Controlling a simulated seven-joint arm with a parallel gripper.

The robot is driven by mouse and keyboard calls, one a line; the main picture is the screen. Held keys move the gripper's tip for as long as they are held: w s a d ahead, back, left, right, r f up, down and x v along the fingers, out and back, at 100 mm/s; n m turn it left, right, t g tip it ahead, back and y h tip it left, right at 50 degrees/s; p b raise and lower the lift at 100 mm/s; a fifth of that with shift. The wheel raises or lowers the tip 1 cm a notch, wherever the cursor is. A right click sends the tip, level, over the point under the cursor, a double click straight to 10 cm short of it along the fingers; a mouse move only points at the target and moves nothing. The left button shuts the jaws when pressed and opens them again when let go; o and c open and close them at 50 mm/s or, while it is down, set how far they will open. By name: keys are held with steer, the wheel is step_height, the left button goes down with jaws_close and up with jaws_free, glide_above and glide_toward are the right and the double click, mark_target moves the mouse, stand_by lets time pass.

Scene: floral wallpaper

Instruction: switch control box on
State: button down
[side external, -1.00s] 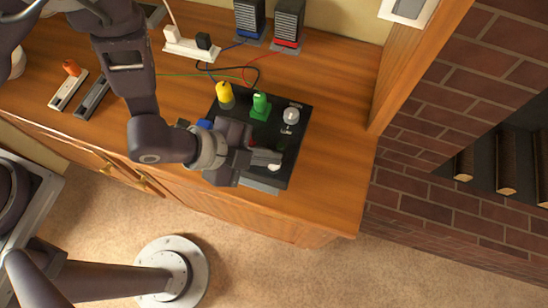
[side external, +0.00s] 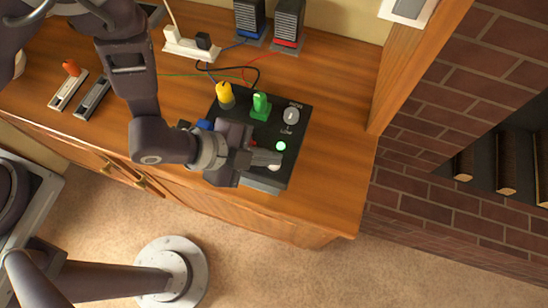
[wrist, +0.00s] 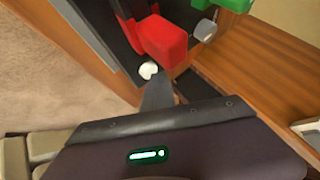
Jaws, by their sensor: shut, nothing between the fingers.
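The black control box (side external: 298,150) sits near the front edge of the wooden counter. A round light (side external: 280,146) on it glows green. Its top carries a yellow control (side external: 225,93), a green control (side external: 260,104) and a grey knob (side external: 291,116) with a "LOW" label beside it. My gripper (side external: 272,158) is shut and empty, low over the box's front part. My gripper hides part of the box.
Two speaker-like units (side external: 288,22) and a white power strip (side external: 190,48) stand behind, with cables running to the box. Two slider-like devices (side external: 69,90) lie at the left. The counter (side external: 335,150) is clear right of the box, up to a wooden post and brick wall.

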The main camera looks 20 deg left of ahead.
steer(key=shift+r, duration=0.7)
steer(key=shift+r, duration=2.5)
steer(key=w+a+r+n+t+y, duration=0.1)
steer(key=w+a+r+n+y, duration=0.1)
steer(key=w+a+r+n, duration=0.55)
steer(key=s+a+r+n+y, duration=0.3)
steer(key=a+r, duration=0.8)
steer(key=a, duration=0.2)
steer(key=s+a+r+n+y, duration=0.1)
steer(key=s+a+r+n, duration=0.1)
steer(key=s+a+n, duration=0.2)
steer(key=s+a+r+n+y, duration=0.1)
steer(key=s+a+r+n, duration=0.2)
steer(key=s, duration=0.8)
steer(key=a+n, duration=0.2)
steer(key=a, duration=0.2)
steer(key=shift+s+r+g, duration=0.25)
steer(key=shift+s+g, duration=0.05)
steer(key=shift+g, duration=0.1)
